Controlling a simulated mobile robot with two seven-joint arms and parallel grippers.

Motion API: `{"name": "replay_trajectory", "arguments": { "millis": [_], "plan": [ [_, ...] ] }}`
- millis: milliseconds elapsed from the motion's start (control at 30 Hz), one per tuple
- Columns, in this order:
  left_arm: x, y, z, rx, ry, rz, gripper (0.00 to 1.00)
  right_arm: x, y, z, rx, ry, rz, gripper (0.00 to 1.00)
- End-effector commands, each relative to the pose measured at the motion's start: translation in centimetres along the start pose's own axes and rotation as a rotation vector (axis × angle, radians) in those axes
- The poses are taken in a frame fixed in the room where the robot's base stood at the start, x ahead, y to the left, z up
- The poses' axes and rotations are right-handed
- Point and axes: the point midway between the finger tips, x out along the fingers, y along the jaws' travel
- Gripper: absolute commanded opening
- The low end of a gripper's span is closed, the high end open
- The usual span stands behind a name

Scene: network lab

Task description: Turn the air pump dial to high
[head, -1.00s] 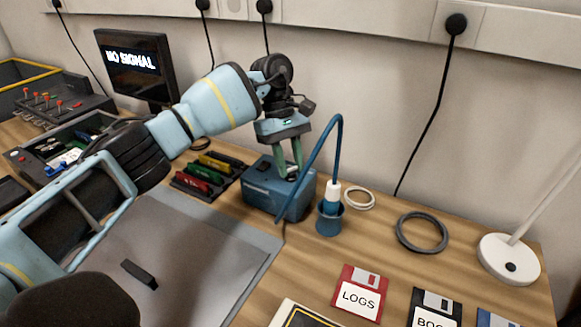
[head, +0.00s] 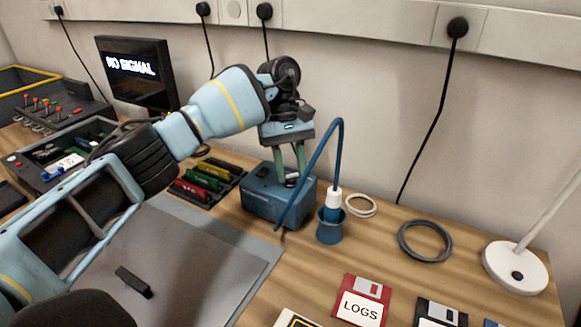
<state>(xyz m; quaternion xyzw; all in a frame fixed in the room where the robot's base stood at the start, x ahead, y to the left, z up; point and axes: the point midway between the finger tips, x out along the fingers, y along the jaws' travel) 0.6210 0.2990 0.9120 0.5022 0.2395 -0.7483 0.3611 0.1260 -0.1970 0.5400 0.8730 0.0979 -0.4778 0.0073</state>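The air pump (head: 272,205) is a blue box on the wooden bench, with a blue hose (head: 318,150) looping from it. The dial (head: 291,180) shows as a small dark and light piece on top, partly hidden by my fingers; its setting cannot be read. My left gripper (head: 290,175) comes down from above, its two green fingers over the top of the pump at the dial. The fingers stand a little apart, and I cannot tell whether they grip the dial. My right gripper is not in view.
A blue cup (head: 330,228) with a white-topped piece stands right of the pump. A white ring (head: 361,205), a grey ring (head: 425,240) and a lamp base (head: 515,268) lie farther right. A rack of coloured pieces (head: 205,178) is to the left. Floppy disks (head: 361,300) lie in front.

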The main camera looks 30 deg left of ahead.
Motion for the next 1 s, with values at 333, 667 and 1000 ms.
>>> {"name": "replay_trajectory", "arguments": {
  "millis": [333,667,1000],
  "plan": [
    [0.1,-0.1,0.0,-0.001,-0.001,-0.003,0.49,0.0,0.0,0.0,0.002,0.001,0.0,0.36],
    [-3.1,0.1,0.1,-0.002,0.0,0.0,0.49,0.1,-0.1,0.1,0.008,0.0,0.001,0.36],
    [-7.2,0.1,0.1,-0.001,-0.001,-0.001,0.49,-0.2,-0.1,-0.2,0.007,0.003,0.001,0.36]
  ]
}}
